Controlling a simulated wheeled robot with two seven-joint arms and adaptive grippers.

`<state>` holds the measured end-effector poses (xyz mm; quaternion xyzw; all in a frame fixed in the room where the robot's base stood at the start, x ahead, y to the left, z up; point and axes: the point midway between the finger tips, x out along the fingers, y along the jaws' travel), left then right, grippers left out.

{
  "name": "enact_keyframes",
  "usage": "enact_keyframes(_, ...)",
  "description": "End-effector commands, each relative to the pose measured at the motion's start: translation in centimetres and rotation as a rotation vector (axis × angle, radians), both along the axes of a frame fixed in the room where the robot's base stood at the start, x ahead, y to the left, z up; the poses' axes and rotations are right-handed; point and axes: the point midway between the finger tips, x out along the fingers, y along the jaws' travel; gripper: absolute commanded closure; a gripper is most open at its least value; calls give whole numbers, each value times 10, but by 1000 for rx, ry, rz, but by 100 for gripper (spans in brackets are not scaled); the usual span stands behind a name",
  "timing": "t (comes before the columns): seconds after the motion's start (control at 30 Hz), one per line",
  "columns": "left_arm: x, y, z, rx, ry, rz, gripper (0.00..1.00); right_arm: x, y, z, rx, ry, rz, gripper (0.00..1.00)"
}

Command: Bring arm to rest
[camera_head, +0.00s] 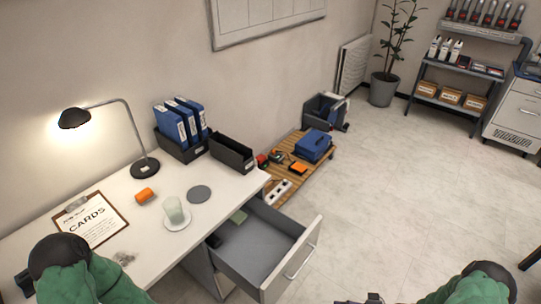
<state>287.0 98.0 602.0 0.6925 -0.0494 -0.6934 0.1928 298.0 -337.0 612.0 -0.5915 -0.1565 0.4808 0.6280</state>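My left arm (72,272) shows at the bottom left as a green link with a black rounded joint, over the front of the white desk. Its gripper is not seen. My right arm (478,284) shows at the bottom right, over the floor, with the same green link and black joint. A small dark piece (373,298) at the bottom edge may be part of my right gripper; it is cut off, so its fingers cannot be read. I see nothing held.
The white desk (110,182) bears a lamp, clipboard, orange block, glass on a coaster and blue binders. Its grey drawer (262,247) stands open, jutting toward the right arm. A wooden pallet (306,160) with tools lies behind. The floor (410,190) at right is clear.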

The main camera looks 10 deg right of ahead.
Motion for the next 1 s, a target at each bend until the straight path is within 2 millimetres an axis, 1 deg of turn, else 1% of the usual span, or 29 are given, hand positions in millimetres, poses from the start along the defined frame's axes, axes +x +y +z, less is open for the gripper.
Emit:
enact_keyframes(0.03, 0, 0, 0, 0, 0, 0, 60, 1, 16, -3, -2, 40, 45, 57)
enact_keyframes(0.17, 0, 0, 1, 0, -1, 0, 60, -5, 55, -14, -43, 172, 174, 57)
enact_keyframes(0.3, 0, 0, 2, 0, 0, 0, 60, -19, 104, -26, -161, 331, 348, 57)
enact_keyframes(0.4, 0, 0, 3, 0, 0, 0, 60, -30, 130, -33, -290, 412, 452, 57)
enact_keyframes(0.5, 0, 0, 4, 0, 0, 0, 60, -36, 149, -36, -434, 446, 528, 57)
enact_keyframes(0.6, 0, 0, 5, 0, 0, 0, 60, -36, 166, -36, -578, 433, 574, 57)
enact_keyframes(0.73, 0, 0, 6, 0, 0, 0, 60, -29, 190, -29, -730, 357, 592, 57)
enact_keyframes(0.9, 0, 0, 7, 0, 0, 0, 60, -18, 221, -14, -826, 232, 576, 57)
enact_keyframes(1.0, 0, 0, 7, 0, 0, 0, 60, -14, 233, -7, -842, 182, 562, 57)
